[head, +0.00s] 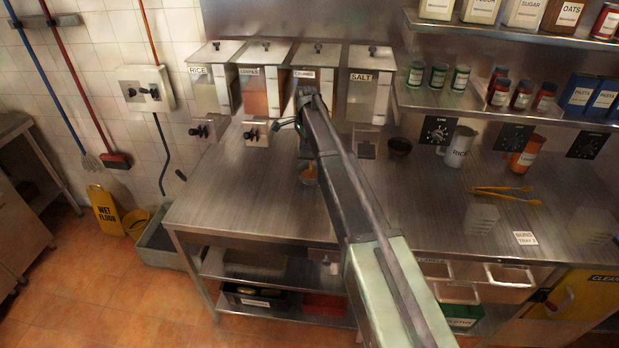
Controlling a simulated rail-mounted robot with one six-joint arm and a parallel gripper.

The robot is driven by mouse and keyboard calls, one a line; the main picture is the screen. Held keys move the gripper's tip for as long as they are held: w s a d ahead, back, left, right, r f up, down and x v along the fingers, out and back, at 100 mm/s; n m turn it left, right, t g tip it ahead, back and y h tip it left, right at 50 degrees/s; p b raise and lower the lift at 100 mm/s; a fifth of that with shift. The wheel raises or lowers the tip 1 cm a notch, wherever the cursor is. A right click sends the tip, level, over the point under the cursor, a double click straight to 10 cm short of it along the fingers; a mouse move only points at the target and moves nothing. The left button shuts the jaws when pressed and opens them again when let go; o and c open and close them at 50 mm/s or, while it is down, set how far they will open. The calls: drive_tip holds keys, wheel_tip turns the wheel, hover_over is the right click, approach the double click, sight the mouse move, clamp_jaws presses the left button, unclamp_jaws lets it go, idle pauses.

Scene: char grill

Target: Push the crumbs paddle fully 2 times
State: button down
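The crumbs dispenser (318,56) is third from the left in a row of steel-lidded dispensers on the back wall. My gripper (287,123) is at the front of this dispenser, at about paddle height. Its dark fingers are small and partly hidden, so I cannot tell whether they are open or touching the paddle.
The rice (204,95), lentils (258,95) and salt (362,98) dispensers flank it closely. The steel counter (235,200) is clear on the left. Shelves hold jars above.

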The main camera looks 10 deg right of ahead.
idle(0.4)
drive_tip(key=shift+r+p, duration=2.4)
drive_tip(key=shift+p, duration=0.15)
wheel_tip(320, 180, up, 5)
drive_tip(key=p, duration=0.5)
